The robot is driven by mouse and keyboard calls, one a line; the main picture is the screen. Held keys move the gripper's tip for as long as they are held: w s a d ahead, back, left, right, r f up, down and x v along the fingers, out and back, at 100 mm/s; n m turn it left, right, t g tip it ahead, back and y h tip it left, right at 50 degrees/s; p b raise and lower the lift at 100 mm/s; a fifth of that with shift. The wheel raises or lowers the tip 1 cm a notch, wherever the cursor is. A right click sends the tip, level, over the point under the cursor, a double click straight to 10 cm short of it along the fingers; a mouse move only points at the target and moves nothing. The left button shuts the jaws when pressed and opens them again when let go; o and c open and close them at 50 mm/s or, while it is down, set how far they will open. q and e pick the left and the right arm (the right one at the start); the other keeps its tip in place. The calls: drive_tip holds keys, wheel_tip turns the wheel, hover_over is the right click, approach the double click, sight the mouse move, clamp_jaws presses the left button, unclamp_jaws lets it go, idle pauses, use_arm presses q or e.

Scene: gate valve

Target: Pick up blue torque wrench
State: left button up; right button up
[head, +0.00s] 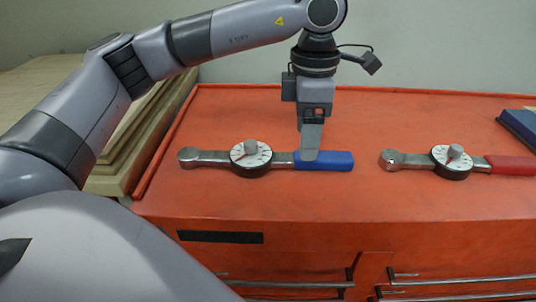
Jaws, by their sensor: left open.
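The blue torque wrench (335,161) lies flat across the orange cabinet top, its blue handle to the right, a round white dial at its middle and a grey head at the left. My left gripper (310,155) points straight down at the left part of the blue handle. Its fingers overlap the handle in the picture and are open; the wrench still lies on the top. Whether the fingers straddle or touch the handle cannot be told. My right gripper is not in view.
A red-handled torque wrench (508,164) lies to the right on the same orange cabinet top (420,115). A dark blue object (520,127) sits at the right edge. Stacked wooden boards (125,160) stand left of the cabinet. Drawers with metal handles are below the front edge.

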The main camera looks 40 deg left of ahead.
use_arm(q)
wheel_tip(320, 180, down, 4)
drive_tip(key=shift+w+f, duration=0.1)
clamp_jaws()
drive_tip(key=shift+r, duration=0.25)
drive_tip(key=shift+w+r, duration=0.1)
drive_tip(key=shift+r, duration=0.4)
wheel_tip(320, 180, up, 18)
drive_tip(key=p, duration=0.2)
drive_tip(key=shift+r, duration=0.25)
